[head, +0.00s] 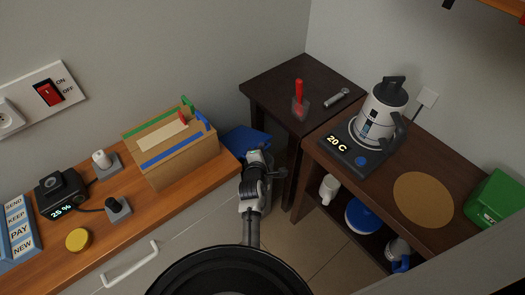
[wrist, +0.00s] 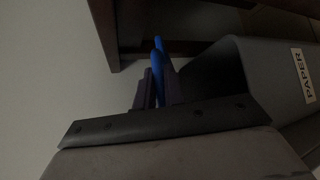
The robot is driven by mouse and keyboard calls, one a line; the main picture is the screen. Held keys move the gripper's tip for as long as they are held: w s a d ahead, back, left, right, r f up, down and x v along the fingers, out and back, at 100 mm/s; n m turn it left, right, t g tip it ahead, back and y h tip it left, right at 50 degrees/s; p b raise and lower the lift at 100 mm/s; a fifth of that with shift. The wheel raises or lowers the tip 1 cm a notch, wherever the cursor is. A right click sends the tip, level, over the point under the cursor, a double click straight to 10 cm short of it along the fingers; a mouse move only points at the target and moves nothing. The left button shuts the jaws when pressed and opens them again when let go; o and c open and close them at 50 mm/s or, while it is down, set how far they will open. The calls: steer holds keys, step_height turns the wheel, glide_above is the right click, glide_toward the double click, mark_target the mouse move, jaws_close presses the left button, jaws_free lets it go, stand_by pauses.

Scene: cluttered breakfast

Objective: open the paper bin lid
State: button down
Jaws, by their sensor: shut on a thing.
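The paper bin is a grey bin (wrist: 262,65) with a "PAPER" label in the wrist view. Its blue lid (wrist: 158,58) shows there nearly edge-on, as a thin strip standing up beside the bin's dark opening. My gripper (wrist: 160,88) is shut on the lid, one dark finger on each side of it. In the head view the blue lid (head: 240,138) shows behind my gripper (head: 257,160), in the gap between the wooden counter and the dark tables. My gripper and arm hide most of the bin there.
The wooden counter (head: 75,258) on the left holds a wooden box (head: 172,160) and several small devices. A dark side table (head: 270,88) and a dark shelf table (head: 385,160) with a kettle (head: 382,112) stand right. Bare floor (head: 330,262) lies between.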

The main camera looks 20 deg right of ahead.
steer(key=c, duration=1.5)
jaws_free()
step_height(320, 180, up, 20)
steer(key=shift+b, duration=0.45)
steer(key=shift+c, duration=0.2)
